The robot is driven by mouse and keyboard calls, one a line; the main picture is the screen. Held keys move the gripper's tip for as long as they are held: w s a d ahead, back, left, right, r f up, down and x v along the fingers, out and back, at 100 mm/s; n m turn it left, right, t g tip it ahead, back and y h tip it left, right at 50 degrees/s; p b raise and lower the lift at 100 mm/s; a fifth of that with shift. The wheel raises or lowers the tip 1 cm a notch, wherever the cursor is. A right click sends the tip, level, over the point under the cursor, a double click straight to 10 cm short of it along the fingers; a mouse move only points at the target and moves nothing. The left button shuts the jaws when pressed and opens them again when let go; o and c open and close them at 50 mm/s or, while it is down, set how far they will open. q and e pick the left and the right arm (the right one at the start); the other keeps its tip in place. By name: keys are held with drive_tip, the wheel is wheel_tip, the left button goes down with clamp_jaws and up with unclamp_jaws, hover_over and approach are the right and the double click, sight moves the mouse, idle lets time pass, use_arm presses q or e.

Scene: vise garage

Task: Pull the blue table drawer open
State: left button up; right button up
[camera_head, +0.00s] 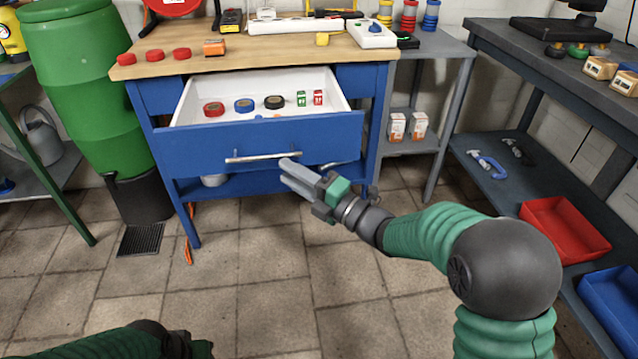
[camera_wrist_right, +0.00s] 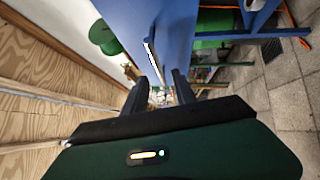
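The blue table drawer (camera_head: 262,139) stands pulled out from under the wooden worktop, with its white inside showing. Its silver bar handle (camera_head: 262,157) runs across the blue front; it also shows in the right wrist view (camera_wrist_right: 151,62). My right gripper (camera_head: 289,172) is at the right end of the handle, with its fingers apart. In the right wrist view, the handle appears at the finger tips (camera_wrist_right: 162,78); I cannot tell whether they touch it. Part of my left arm shows at the bottom left of the head view, but its fingers are out of sight.
Tape rolls (camera_head: 245,105) and small green and red boxes lie in the drawer. The wooden worktop (camera_head: 170,67) holds red discs and tools. A green barrel (camera_head: 78,85) stands left, a grey shelf table (camera_head: 560,75) right. The tiled floor before the drawer is clear.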

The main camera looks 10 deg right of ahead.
drive_tip(key=p+v, duration=0.1)
drive_tip(key=v, duration=0.8)
drive_tip(key=shift+p, duration=0.35)
drive_tip(key=shift+w+d+f, duration=0.1)
drive_tip(key=shift+w+f, duration=0.05)
drive_tip(key=d+f+m+g+h, duration=0.2)
drive_tip(key=d+f+m+h, duration=0.8)
drive_tip(key=m, duration=0.5)
drive_tip(key=s+f+m+g+h, duration=0.1)
drive_tip(key=s+f+m+g, duration=0.2)
drive_tip(key=s+m, duration=0.3)
drive_tip(key=s+f+m+g+h+p, duration=0.1)
drive_tip(key=s+f+m+g+h, duration=0.15)
drive_tip(key=s, duration=0.55)
drive_tip(key=s+f+m+g, duration=0.2)
drive_tip(key=s+m+g, duration=0.25)
drive_tip(key=s, duration=0.25)
wheel_tip(320, 180, up, 37)
drive_tip(key=p, duration=3.8)
drive_tip(key=shift+a+m+t, duration=0.2)
drive_tip(key=shift+m+t, duration=0.1)
drive_tip(key=shift+t, duration=0.1)
